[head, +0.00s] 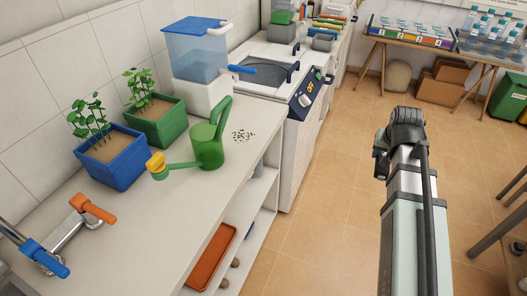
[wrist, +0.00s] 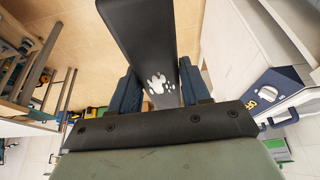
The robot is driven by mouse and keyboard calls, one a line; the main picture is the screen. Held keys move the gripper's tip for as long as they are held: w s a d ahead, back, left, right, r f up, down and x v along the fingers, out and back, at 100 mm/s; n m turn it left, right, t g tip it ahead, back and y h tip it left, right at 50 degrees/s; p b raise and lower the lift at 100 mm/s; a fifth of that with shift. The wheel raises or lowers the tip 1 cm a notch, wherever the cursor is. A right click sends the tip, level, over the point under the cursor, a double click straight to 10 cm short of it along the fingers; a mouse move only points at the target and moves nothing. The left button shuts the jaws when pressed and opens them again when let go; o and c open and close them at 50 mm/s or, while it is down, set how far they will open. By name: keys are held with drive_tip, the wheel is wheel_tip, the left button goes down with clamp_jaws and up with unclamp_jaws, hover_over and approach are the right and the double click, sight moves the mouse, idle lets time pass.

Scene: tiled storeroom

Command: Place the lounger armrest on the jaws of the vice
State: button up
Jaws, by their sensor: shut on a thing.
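My gripper (wrist: 158,68) shows in the wrist view, its two blue fingers shut on a long, flat dark piece, which I take for the lounger armrest (wrist: 142,28). The piece bears a white paw-like mark and runs up out of the top of the picture. In the head view part of my arm rises at the right; the gripper and the armrest cannot be made out there. I see no clear vice in either view. A metal fitting with orange and blue handles (head: 70,233) lies on the bench at the lower left of the head view; I cannot tell what it is.
The pale bench (head: 150,217) carries a blue planter (head: 113,172), a green planter (head: 157,125), a green watering can (head: 207,147) and a blue-lidded tank (head: 197,57). A white machine (head: 290,107) stands beyond. A wooden table (head: 420,50) is at the back right. The middle floor is clear.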

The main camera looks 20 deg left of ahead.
drive_tip(key=s+a+r, duration=0.5)
drive_tip(key=a+r, duration=0.1)
drive_tip(key=a, duration=1)
drive_tip(key=s+a+r, duration=0.5)
drive_tip(key=a, duration=1.1)
drive_tip(key=s+a+r, duration=0.6)
drive_tip(key=a, duration=1)
hover_over(190, 147)
wheel_tip(190, 147, down, 8)
wheel_tip(190, 147, down, 10)
drive_tip(key=shift+w+f, duration=0.1)
drive_tip(key=shift+f, duration=0.1)
drive_tip(key=o, duration=1.2)
